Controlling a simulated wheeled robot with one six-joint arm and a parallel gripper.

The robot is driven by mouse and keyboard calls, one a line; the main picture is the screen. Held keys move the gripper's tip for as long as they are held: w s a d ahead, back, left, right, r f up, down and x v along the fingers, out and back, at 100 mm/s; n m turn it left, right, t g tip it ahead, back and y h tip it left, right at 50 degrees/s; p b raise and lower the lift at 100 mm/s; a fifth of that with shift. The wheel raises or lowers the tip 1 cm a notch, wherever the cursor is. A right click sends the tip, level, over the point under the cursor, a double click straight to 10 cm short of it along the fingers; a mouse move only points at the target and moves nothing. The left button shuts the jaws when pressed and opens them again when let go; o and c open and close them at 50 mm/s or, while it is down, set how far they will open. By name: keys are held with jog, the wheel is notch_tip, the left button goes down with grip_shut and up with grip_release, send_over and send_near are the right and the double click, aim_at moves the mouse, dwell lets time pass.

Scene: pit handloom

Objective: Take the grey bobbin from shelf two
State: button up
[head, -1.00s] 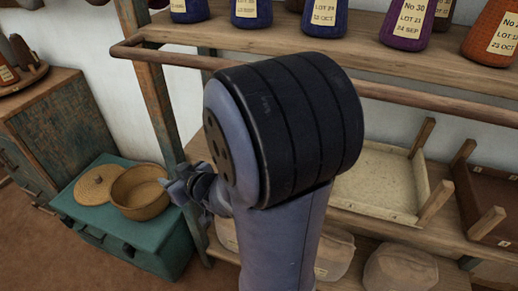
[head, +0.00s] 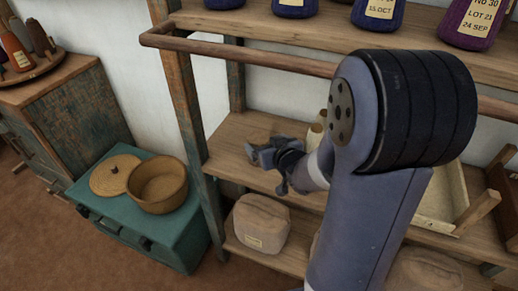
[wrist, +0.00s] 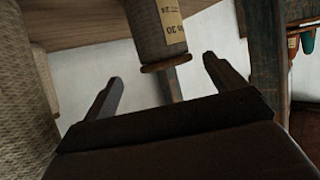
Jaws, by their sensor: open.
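In the wrist view, which appears upside down, a grey-brown bobbin (wrist: 160,28) with a cream label stands on a wooden shelf board (wrist: 85,22). Its wooden flange and spindle point toward my gripper's side of the picture. My gripper (wrist: 162,72) is open and empty, and the bobbin's flange lies in line with the gap between the fingers. I cannot tell whether they touch it. In the head view my gripper (head: 262,153) is over the left end of the middle shelf (head: 235,130). The grey bobbin cannot be made out there.
Cream bobbins (head: 316,130) stand beside my arm; a beige textured surface (wrist: 20,110) is close at the wrist view's left. A wooden rail (head: 245,54) crosses above. A post (head: 185,100) stands left.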

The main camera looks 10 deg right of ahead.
aim_at(261, 140)
jog(key=x, duration=0.3)
jog(key=shift+w+a, duration=0.4)
jog(key=shift+a, duration=0.05)
jog(key=shift+w+a+f, duration=0.1)
jog(key=shift+w+f, duration=0.15)
jog(key=shift+w, duration=0.45)
jog(key=shift+c, duration=0.5)
jog(key=c, duration=1)
